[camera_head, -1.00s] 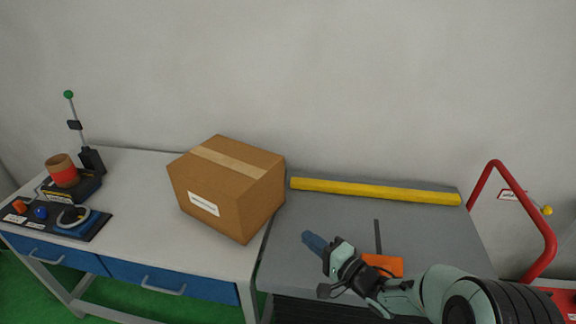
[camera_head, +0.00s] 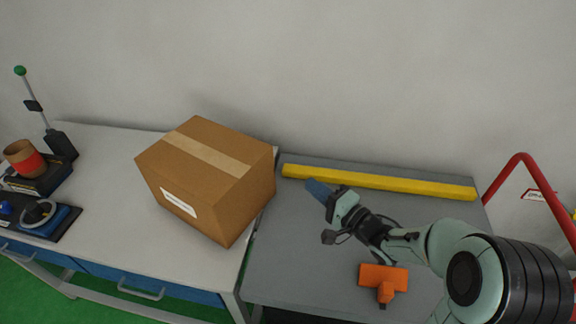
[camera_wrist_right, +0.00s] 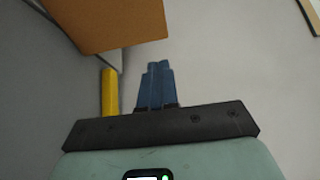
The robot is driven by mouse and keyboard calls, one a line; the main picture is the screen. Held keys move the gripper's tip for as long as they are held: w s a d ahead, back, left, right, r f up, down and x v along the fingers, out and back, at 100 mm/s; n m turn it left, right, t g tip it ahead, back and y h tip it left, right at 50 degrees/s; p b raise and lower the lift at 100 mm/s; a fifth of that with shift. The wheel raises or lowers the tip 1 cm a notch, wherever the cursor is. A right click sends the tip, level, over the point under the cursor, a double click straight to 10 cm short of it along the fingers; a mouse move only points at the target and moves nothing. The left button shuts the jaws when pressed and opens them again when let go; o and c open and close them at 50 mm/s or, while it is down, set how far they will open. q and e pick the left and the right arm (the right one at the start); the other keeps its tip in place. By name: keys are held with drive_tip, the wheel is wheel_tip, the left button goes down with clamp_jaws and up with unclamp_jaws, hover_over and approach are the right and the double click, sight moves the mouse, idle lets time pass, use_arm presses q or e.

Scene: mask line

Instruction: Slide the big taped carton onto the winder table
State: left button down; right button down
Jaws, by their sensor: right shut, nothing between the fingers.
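The big brown carton (camera_head: 205,175), with a tan tape strip on top and a white label on its front, sits at the right end of the white table (camera_head: 112,185), close to the grey table (camera_head: 310,245). The white table carries winder-like devices at its left. My right gripper (camera_head: 316,189) is shut and empty, above the grey table just right of the carton, apart from it. In the right wrist view its blue fingers (camera_wrist_right: 156,85) are together, and the carton (camera_wrist_right: 105,22) fills the upper left. My left gripper is out of view.
A yellow bar (camera_head: 380,182) lies along the back of the grey table by the wall. An orange T-shaped tool (camera_head: 383,280) lies nearer the front. A red tube frame (camera_head: 520,165) stands at the right. The white table is clear between carton and devices.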

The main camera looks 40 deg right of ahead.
sight(236, 166)
drive_tip(key=w+a, duration=0.1)
drive_tip(key=w, duration=0.3)
drive_tip(key=w+a, duration=0.1)
drive_tip(key=w, duration=0.3)
drive_tip(key=w+a, duration=0.1)
drive_tip(key=w, duration=0.2)
drive_tip(key=shift+w, duration=0.4)
drive_tip(key=shift+w+a, duration=0.25)
drive_tip(key=w+a+b, duration=0.1)
drive_tip(key=w+a, duration=0.2)
drive_tip(key=w+a+b, duration=0.2)
drive_tip(key=w+a, duration=0.1)
drive_tip(key=a, duration=0.1)
drive_tip(key=shift+w, duration=0.2)
